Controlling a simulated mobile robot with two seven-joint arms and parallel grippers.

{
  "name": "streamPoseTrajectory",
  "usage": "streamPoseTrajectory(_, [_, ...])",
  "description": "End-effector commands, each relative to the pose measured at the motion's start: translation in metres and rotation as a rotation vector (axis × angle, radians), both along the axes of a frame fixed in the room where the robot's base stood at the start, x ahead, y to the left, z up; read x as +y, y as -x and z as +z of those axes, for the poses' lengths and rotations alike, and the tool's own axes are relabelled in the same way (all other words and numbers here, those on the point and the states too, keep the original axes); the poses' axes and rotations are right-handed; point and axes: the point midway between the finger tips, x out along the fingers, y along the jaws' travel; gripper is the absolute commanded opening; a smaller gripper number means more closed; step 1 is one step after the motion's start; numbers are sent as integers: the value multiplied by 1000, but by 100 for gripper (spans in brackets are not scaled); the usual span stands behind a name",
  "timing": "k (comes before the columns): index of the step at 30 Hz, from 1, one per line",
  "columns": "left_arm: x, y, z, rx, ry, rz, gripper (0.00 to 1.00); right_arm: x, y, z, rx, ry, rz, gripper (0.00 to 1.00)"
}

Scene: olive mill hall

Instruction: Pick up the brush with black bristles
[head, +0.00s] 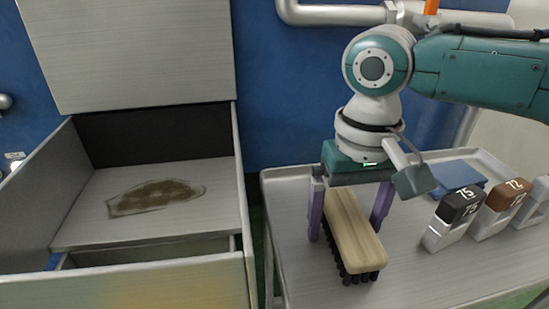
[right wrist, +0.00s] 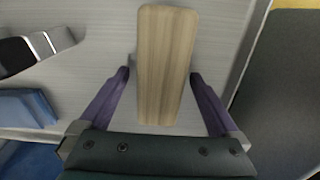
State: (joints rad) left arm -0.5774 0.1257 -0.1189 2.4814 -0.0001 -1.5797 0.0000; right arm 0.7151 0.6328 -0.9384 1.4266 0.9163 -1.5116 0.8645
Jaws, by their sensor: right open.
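The brush with black bristles (head: 354,232) lies on the metal tray table, its pale wooden back up and its black bristles down. In the right wrist view its wooden back (right wrist: 166,65) runs away from me between the fingers. My right gripper (head: 345,225) is open, with its purple fingers on either side of the brush's rear part. In the right wrist view the right gripper (right wrist: 160,85) shows a gap on each side of the wood. My left gripper is in neither view.
The metal tray table (head: 410,275) has a raised rim. Block-like pieces with a black top (head: 460,205) and a brown top (head: 508,195) stand right of the brush. A blue flat item (head: 458,178) lies behind. A metal bin (head: 245,225) with a dark residue patch (head: 155,196) stands left.

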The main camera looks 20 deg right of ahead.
Motion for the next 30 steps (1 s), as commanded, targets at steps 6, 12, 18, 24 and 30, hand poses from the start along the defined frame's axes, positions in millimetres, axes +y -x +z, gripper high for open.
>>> streamPoseTrajectory(6, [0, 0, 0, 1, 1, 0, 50, 0, 0, -1, -1, -1, 0, 98])
streamPoseTrajectory(12, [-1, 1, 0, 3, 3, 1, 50, 0, 0, -1, -1, -1, 0, 75])
streamPoseTrajectory(18, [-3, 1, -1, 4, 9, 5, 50, 0, 0, 0, -1, -1, 0, 52])
streamPoseTrajectory(24, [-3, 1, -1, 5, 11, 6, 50, 0, 0, 0, -1, -1, 0, 30])
streamPoseTrajectory(30, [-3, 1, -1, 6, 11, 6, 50, 0, 0, 0, -1, -1, 0, 8])
